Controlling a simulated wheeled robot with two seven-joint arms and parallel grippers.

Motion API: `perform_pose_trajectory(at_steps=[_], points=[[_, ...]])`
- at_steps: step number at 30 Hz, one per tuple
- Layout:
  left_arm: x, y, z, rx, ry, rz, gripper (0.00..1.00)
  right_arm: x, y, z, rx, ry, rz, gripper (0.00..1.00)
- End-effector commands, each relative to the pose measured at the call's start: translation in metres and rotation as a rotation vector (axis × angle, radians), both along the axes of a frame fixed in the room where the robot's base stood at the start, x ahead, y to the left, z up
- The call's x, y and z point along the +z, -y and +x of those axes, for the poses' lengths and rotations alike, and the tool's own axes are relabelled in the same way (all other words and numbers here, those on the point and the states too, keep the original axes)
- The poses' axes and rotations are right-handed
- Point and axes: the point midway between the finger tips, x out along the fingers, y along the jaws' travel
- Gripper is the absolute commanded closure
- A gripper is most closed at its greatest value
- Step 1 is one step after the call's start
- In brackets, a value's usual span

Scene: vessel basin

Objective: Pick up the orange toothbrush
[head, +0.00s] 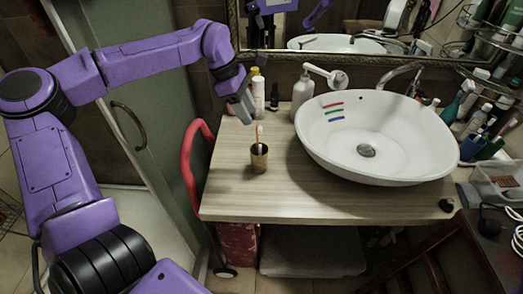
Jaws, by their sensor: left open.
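The orange toothbrush (258,137) stands nearly upright, bristle end up, in a small brass-coloured cup (259,162) on the wooden counter, left of the basin. Its lower part is hidden inside the cup. My left gripper (246,112) is open and empty, just above and slightly left of the brush head in the picture. It points downward and looks apart from the brush, though the exact depth gap is hard to tell. My right gripper is not seen.
A white vessel basin (420,165) fills the counter's right side. White bottles (303,95) and a small dark bottle (274,97) stand behind the cup. A mirror (350,42) backs the counter. A red curved handle (187,160) stands at the left edge. The wooden counter (300,200) is clear in front.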

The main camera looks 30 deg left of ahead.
Motion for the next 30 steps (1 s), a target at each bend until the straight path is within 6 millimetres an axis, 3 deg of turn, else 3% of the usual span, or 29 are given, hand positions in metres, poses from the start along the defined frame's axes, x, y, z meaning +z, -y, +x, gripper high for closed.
perform_pose_trajectory(at_steps=[11,15,22,23,26,30], points=[[-0.048,0.023,0.011,-0.001,-0.006,0.004,0.57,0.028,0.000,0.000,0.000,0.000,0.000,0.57],[-0.067,0.028,0.013,0.002,-0.003,0.002,0.57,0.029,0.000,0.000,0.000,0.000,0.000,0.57],[-0.071,0.029,0.014,0.004,0.001,0.002,0.57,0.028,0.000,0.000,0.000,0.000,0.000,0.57],[-0.071,0.029,0.014,0.004,0.001,0.002,0.64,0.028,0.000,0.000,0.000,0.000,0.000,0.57],[-0.071,0.029,0.014,0.004,0.001,0.002,0.96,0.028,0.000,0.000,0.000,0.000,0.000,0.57],[-0.071,0.029,0.014,0.004,0.001,0.002,1.00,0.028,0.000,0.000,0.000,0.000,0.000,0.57]])
